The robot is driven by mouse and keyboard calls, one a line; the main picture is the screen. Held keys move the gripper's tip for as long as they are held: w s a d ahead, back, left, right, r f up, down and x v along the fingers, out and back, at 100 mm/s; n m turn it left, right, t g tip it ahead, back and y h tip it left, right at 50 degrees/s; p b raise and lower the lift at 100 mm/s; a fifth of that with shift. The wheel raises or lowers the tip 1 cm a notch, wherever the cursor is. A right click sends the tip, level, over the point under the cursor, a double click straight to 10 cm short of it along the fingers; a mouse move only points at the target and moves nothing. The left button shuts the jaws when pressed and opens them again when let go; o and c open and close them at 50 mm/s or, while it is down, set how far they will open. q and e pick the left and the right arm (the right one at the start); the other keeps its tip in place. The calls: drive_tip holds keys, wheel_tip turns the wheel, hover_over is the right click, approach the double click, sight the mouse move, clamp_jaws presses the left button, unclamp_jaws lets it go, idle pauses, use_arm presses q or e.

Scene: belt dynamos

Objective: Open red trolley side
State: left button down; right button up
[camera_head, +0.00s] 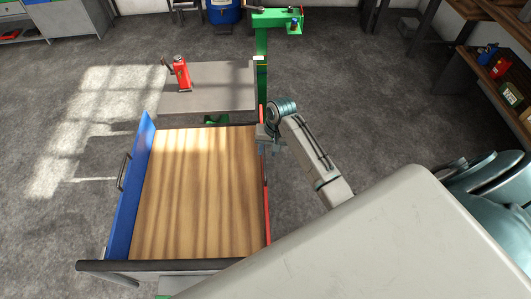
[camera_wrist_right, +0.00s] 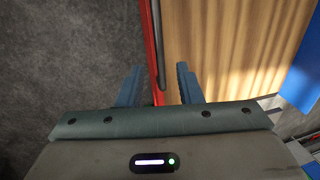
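The trolley has a wooden bed (camera_head: 200,190), a blue side (camera_head: 132,190) on the left and a red side (camera_head: 266,215) on the right. The red side shows edge-on as a thin upright strip. My right gripper (camera_head: 268,140) is at the far part of the red side. In the right wrist view my right gripper (camera_wrist_right: 158,80) is open, its fingers apart on either side of the red side (camera_wrist_right: 152,45) and a dark bar (camera_wrist_right: 159,40) along it. Whether the fingers touch either cannot be told. My left gripper is not in view.
A grey platform (camera_head: 225,90) with a red bottle-like object (camera_head: 182,72) stands beyond the trolley. Shelves with small items (camera_head: 500,68) are at the right. Grey floor (camera_head: 350,90) is clear right of the trolley.

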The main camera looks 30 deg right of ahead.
sight(264, 158)
drive_tip(key=shift+w+a+f, duration=0.1)
drive_tip(key=shift+a+f, duration=0.05)
drive_tip(key=shift+f, duration=0.8)
drive_tip(key=shift+w+a+f, duration=0.1)
drive_tip(key=shift+a+f, duration=0.05)
drive_tip(key=shift+f, duration=0.75)
clamp_jaws()
